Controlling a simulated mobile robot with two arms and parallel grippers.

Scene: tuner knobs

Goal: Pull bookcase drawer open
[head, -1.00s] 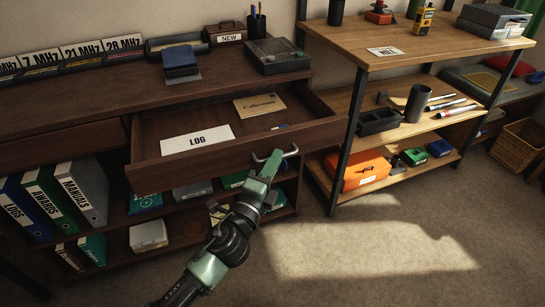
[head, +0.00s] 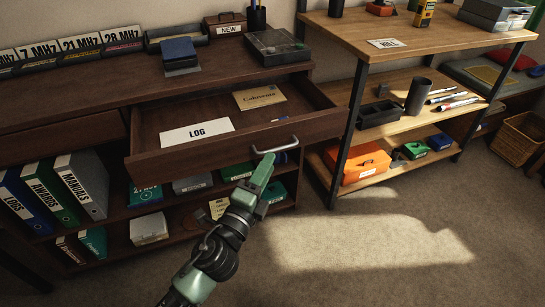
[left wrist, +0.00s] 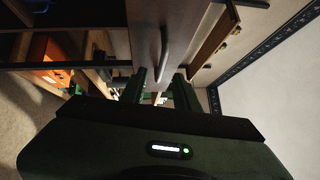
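The bookcase drawer (head: 240,152) is pulled out from the dark wood bookcase, and its inside shows from above. A curved metal handle (head: 291,145) is on its front, and it also shows in the left wrist view (left wrist: 164,48). My left gripper (head: 264,163) is just below and in front of the handle. In the left wrist view its two green fingers (left wrist: 160,80) are apart, with the handle ahead of the gap; I see no firm hold. My right gripper is not in view.
Binders (head: 82,186) and boxes fill the shelves below. A wood-and-metal shelf unit (head: 350,108) stands close to the right. The carpet (head: 370,240) in front is clear.

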